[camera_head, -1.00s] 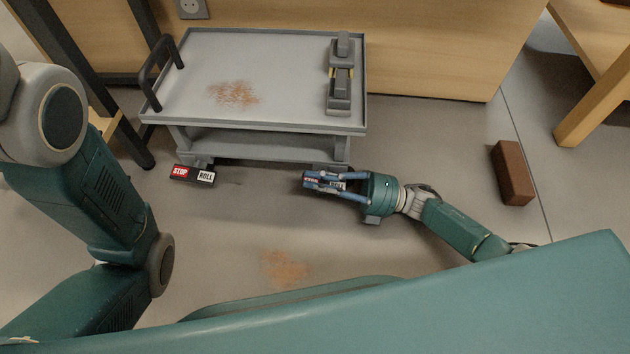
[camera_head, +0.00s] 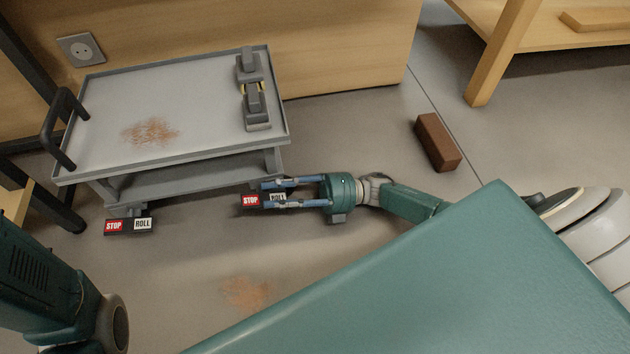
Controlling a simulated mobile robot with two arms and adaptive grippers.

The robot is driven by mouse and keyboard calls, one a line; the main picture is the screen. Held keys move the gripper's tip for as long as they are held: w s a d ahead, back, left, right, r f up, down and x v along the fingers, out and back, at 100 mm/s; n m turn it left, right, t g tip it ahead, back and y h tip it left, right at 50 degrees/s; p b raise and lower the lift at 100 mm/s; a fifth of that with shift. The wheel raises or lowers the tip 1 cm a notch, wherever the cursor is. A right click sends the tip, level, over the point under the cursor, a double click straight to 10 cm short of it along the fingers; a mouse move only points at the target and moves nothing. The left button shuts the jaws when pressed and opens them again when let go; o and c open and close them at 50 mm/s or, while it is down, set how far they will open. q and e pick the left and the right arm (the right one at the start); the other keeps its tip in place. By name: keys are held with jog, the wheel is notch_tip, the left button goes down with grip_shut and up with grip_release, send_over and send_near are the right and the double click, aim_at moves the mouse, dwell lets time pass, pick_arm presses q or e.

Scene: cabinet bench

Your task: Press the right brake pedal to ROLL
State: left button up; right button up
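The right brake pedal (camera_head: 250,200) sits low at the cart's near right corner, with a red STOP end on the left and a white ROLL end on the right. My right gripper (camera_head: 264,194) comes in from the right at the pedal. Its two blue fingers are apart and empty, with the ROLL label visible between them and partly covered. I cannot tell whether the fingers touch the pedal. The left brake pedal (camera_head: 128,226) has the same STOP and ROLL labels. My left gripper is not in view; only part of my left arm shows at bottom left.
The grey cart (camera_head: 200,157) has a black handle (camera_head: 55,128) at left and a dark device (camera_head: 254,92) on its top. A brown brick (camera_head: 437,142) lies on the floor at right. A wooden cabinet (camera_head: 340,45) stands behind. A rusty stain (camera_head: 246,292) marks the open floor in front.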

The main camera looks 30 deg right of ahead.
jog(key=v, duration=0.3)
jog(key=r+v, duration=0.1)
jog(key=v, duration=0.3)
jog(key=r+v, duration=0.1)
jog(key=v, duration=0.2)
jog(key=shift+s+d, duration=0.1)
jog(key=shift+d, duration=0.4)
jog(key=shift+a+r, duration=0.1)
